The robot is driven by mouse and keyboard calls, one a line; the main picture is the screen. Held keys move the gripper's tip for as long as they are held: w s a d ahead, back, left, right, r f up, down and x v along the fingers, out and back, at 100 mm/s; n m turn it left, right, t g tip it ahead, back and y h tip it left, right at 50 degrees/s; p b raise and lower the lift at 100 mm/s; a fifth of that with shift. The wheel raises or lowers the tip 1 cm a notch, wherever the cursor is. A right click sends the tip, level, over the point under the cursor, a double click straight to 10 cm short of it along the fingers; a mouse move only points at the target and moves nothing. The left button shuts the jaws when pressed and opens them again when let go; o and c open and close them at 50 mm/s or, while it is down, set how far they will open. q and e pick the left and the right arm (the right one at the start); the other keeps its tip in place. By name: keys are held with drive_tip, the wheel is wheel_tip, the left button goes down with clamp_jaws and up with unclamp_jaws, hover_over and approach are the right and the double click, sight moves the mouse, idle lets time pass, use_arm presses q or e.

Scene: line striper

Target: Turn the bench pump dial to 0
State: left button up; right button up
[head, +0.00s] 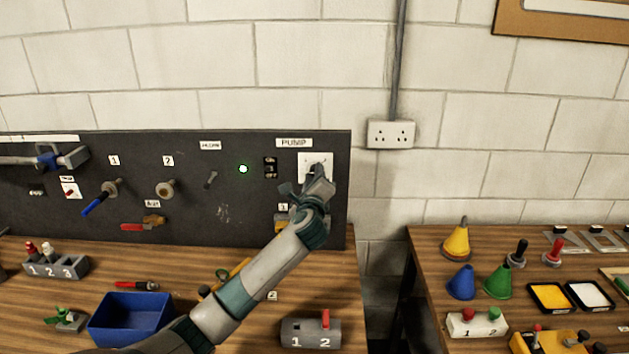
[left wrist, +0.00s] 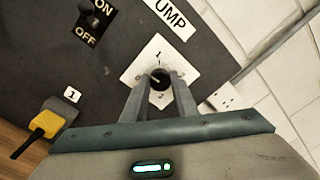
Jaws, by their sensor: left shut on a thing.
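The pump dial is a black knob (left wrist: 160,79) on a white square plate (left wrist: 132,76) with numbers around it, below the PUMP label (left wrist: 168,14). A pale mark on the knob points toward the left side of the plate in the left wrist view; I cannot read its exact setting. In the head view the plate (head: 305,159) shows under the PUMP sign (head: 293,142), and my gripper hides most of the knob. My left gripper (head: 318,170) is shut on the dial, one finger on each side of it in the left wrist view (left wrist: 160,88). My right gripper is not in view.
Bench items include a blue bin (head: 130,318) and a grey block (head: 310,333). The wall socket (head: 390,134) is to the right.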

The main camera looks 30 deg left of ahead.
use_arm(q)
drive_tip(key=shift+f+n+y+b, duration=0.1)
drive_tip(key=shift+n+y+b, duration=0.3)
drive_tip(key=shift+n+b, duration=2.35)
drive_tip(key=n+p, duration=0.2)
drive_tip(key=shift+n, duration=0.35)
drive_tip(key=o, duration=1.1)
drive_tip(key=shift+c, duration=0.2)
drive_tip(key=shift+s, duration=0.1)
